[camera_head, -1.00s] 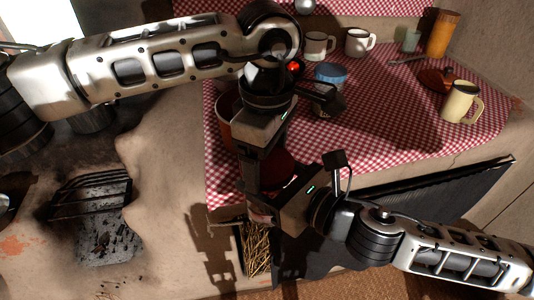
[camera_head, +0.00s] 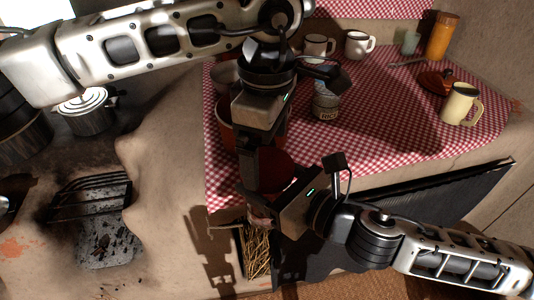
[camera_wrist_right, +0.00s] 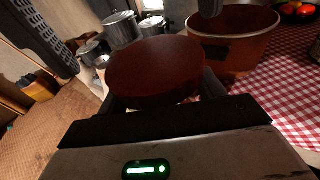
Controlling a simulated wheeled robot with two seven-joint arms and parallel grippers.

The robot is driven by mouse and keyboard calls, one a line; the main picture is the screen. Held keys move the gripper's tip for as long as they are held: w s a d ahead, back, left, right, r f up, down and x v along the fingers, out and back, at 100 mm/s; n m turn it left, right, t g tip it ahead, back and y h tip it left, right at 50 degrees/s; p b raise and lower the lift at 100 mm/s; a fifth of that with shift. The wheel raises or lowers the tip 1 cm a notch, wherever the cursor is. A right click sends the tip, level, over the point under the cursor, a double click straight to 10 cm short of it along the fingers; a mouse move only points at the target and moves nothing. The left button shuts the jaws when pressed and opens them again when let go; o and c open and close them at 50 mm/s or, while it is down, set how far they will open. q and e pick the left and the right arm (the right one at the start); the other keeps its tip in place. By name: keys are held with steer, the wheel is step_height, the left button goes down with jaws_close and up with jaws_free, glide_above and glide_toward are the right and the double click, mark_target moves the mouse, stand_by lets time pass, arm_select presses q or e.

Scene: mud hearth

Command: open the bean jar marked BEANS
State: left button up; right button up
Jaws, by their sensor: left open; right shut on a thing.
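A jar with a wide, dark red lid (camera_head: 281,172) is at the front edge of the checked cloth. The lid fills the middle of the right wrist view (camera_wrist_right: 155,70) and sits flat. My right gripper (camera_head: 268,203) is shut on the jar below the lid. Its body is mostly hidden, and no BEANS marking can be read. My left gripper (camera_head: 257,172) is open and points down beside the lid at its left. I cannot tell whether it touches the lid. A dark part of it shows at the top of the right wrist view (camera_wrist_right: 210,7).
A red pot (camera_head: 226,112) stands just behind the jar. A jar marked RICE (camera_head: 326,106), mugs (camera_head: 357,43), a yellow mug (camera_head: 460,103) and a brown lid (camera_head: 436,80) stand further back. The hearth grate (camera_head: 90,195) is at the left.

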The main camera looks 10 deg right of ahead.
arm_select(q)
steer(key=shift+r, duration=0.75)
steer(key=m, duration=0.2)
steer(key=r+m, duration=0.1)
steer(key=m, duration=0.2)
steer(key=shift+d+r+m, duration=0.1)
steer(key=shift+r+m, duration=0.2)
steer(key=shift+r, duration=0.1)
steer(key=m, duration=0.2)
steer(key=r+m, duration=0.1)
steer(key=m, duration=0.2)
steer(key=shift+r+m, duration=0.3)
steer(key=shift+f, duration=3.9)
